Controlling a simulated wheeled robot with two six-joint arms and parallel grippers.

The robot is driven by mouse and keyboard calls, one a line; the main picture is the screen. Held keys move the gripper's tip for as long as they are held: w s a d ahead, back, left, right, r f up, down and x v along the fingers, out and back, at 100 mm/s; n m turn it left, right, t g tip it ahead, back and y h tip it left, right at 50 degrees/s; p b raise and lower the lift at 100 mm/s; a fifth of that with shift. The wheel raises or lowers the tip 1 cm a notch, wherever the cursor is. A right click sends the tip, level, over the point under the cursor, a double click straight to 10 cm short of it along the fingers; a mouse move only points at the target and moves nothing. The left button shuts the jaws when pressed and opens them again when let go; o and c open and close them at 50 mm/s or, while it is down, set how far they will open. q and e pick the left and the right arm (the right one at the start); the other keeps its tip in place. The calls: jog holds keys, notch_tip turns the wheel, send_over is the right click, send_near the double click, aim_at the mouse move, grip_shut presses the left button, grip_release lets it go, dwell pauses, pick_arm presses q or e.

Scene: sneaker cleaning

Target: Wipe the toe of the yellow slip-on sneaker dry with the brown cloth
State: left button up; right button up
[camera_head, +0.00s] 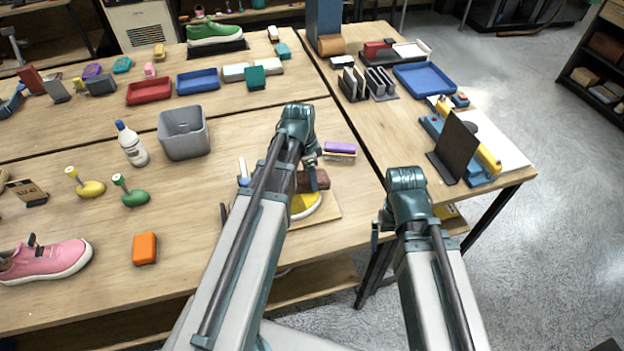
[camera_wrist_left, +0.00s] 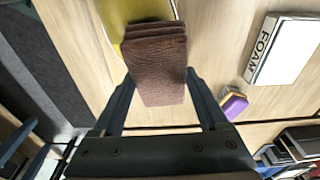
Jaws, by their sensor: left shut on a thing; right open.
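The brown cloth (camera_wrist_left: 158,68) is folded in layers and held between the fingers of my left gripper (camera_wrist_left: 160,90) in the left wrist view. My right gripper (camera_head: 376,235) is open, off the table's right front edge, away from the sneaker.
A purple brush (camera_head: 340,148) lies just behind the sneaker. A grey bin (camera_head: 184,132), a white bottle (camera_head: 131,145) and an orange block (camera_head: 145,248) stand to the left. A box marked FOAM (camera_wrist_left: 284,50) shows in the left wrist view. The right table (camera_head: 440,150) holds several items.

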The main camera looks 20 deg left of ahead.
pick_arm(q)
jog(key=shift+w+a, duration=0.55)
jog(key=shift+w, duration=0.25)
jog(key=shift+f, duration=0.15)
jog(key=shift+s, duration=0.15)
jog(key=shift+s+d+r, duration=0.1)
jog(key=shift+s+d, duration=0.5)
jog(key=shift+s, duration=0.15)
jog(key=shift+s+d+r, duration=0.1)
jog(key=shift+s+d, duration=0.45)
jog(key=shift+s, duration=0.2)
jog(key=shift+d, duration=0.1)
